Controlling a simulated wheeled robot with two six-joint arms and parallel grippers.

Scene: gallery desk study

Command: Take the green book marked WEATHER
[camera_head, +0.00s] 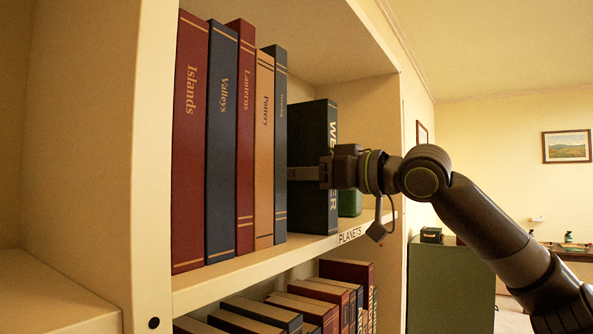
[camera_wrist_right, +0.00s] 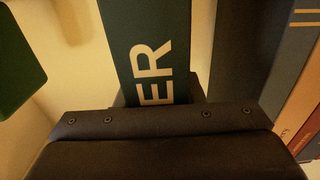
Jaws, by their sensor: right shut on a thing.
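The book marked WEATHER (camera_head: 308,130) stands upright on the shelf, its dark cover and white spine letters partly hidden by my gripper. In the right wrist view its spine (camera_wrist_right: 160,30) looks dark green, with the letters ER showing. My right gripper (camera_head: 312,173) comes in from the right at about mid-height of the book and is shut on it. In the wrist view the gripper body covers the lower part of the spine. My left gripper is not in view.
To the left stand books marked Islands (camera_head: 188,150), Valleys (camera_head: 221,150), Lanterns (camera_head: 243,140) and Pottery (camera_head: 264,150), then a thin blue book (camera_head: 280,150). A green thing (camera_head: 350,203) is beyond the held book. The shelf edge has a PLANETS label (camera_head: 350,234). More books fill the shelf below.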

